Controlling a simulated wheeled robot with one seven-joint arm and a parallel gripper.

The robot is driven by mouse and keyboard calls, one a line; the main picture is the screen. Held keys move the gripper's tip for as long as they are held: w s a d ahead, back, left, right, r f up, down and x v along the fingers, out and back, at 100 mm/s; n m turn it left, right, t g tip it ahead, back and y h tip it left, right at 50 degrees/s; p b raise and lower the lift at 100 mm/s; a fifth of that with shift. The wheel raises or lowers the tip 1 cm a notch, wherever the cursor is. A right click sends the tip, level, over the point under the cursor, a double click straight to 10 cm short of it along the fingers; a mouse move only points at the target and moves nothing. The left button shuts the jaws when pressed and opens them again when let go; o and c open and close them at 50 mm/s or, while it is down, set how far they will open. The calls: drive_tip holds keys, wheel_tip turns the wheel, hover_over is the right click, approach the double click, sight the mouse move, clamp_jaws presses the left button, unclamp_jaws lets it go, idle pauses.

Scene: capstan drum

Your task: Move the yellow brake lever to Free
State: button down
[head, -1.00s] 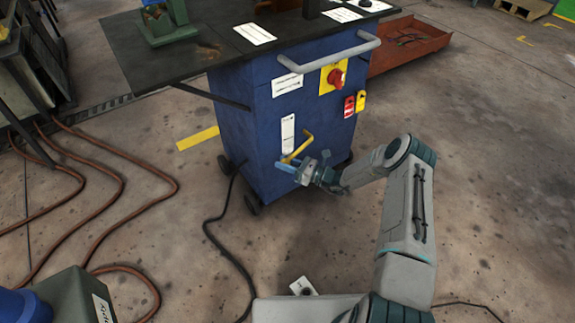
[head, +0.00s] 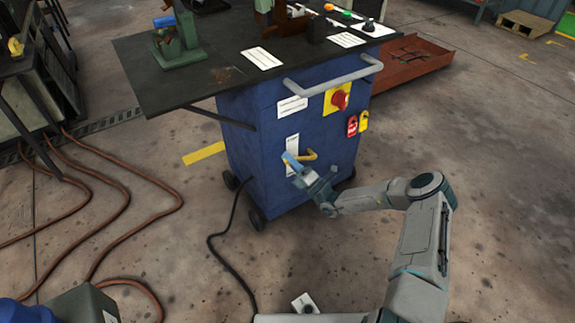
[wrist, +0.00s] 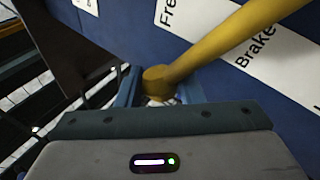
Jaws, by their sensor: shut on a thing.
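The yellow brake lever (head: 308,156) is on the front of the blue cabinet (head: 262,140), over a white label plate (head: 291,143). In the wrist view the lever (wrist: 215,47) crosses from upper right to a rounded end between my blue fingers. The label (wrist: 190,16) there shows "Fre" near its left end and "Brake" (wrist: 255,46) beneath the lever. My gripper (head: 291,163) is shut on the lever's end. The lever appears roughly level in the head view. The fingertips are partly hidden behind the gripper body in the wrist view.
A dark bench top (head: 215,65) overhangs the cabinet, with a grey handle bar (head: 335,76) in front. A red knob on a yellow plate (head: 338,98) and red and yellow tags (head: 358,124) are to the right. A black cable (head: 215,245) lies on the floor.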

drive_tip(key=shift+w+d+r+m+t+h+p, duration=0.2)
drive_tip(key=shift+d+r+m+t+h, duration=0.1)
drive_tip(key=shift+r+m+t, duration=0.4)
drive_tip(key=shift+w+d+r+m+t+h+p, duration=0.15)
drive_tip(key=shift+d+r+m+t+h, duration=0.25)
drive_tip(key=shift+m, duration=0.5)
drive_tip(key=shift+a, duration=0.15)
drive_tip(key=c, duration=1)
unclamp_jaws()
drive_tip(key=shift+f, duration=0.1)
drive_tip(key=shift+s+d+f, duration=0.3)
drive_tip(key=shift+s, duration=0.05)
drive_tip(key=p+v, duration=0.1)
drive_tip(key=v, duration=1.1)
drive_tip(key=shift+d+f+p, duration=0.3)
drive_tip(key=shift+f, duration=0.05)
